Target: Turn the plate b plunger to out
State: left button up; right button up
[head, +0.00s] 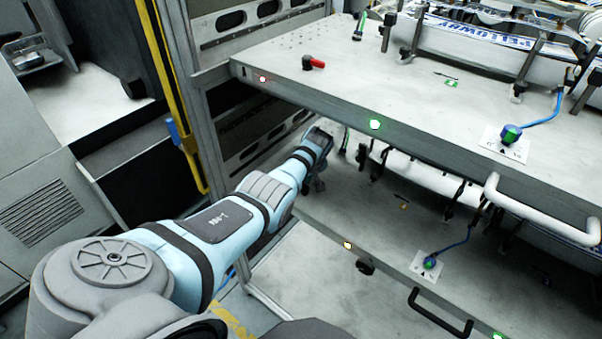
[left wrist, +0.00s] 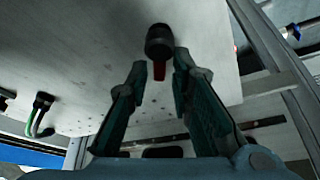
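In the left wrist view, a black round plunger (left wrist: 159,40) with a red lever (left wrist: 159,71) stands on a pale plate (left wrist: 85,70). The lever points toward my left gripper (left wrist: 160,64). The gripper is open, its fingertips on either side of the lever. I cannot tell whether they touch it. In the head view, my left gripper (head: 316,178) is over the lower plate (head: 400,225), and the plunger there is hidden by my arm. A similar red-and-black plunger (head: 313,62) sits on the upper plate (head: 290,75). No plate letter is readable. My right gripper is not in view.
The upper plate overhangs the lower one, leaving limited height around my left arm. Clamps (head: 405,52) and blue cables (head: 543,120) stand farther right. A white handle (head: 540,215) and a black handle (head: 440,315) project in front. A metal post (head: 205,130) stands at left.

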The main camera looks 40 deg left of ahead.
pick_arm(q)
jog(key=shift+o, duration=0.6)
jog(key=shift+w+d, duration=0.15)
jog(key=shift+d, duration=0.05)
jog(key=shift+a+r, duration=0.1)
jog(key=shift+r, duration=0.1)
jog(key=shift+v, duration=1.25)
jog(key=s+d, duration=0.2)
jog(key=d, duration=0.1)
jog(key=s+d, duration=0.2)
jog(key=d, duration=0.2)
jog(key=s+d, duration=0.2)
jog(key=d, duration=0.2)
jog(key=shift+w, duration=0.1)
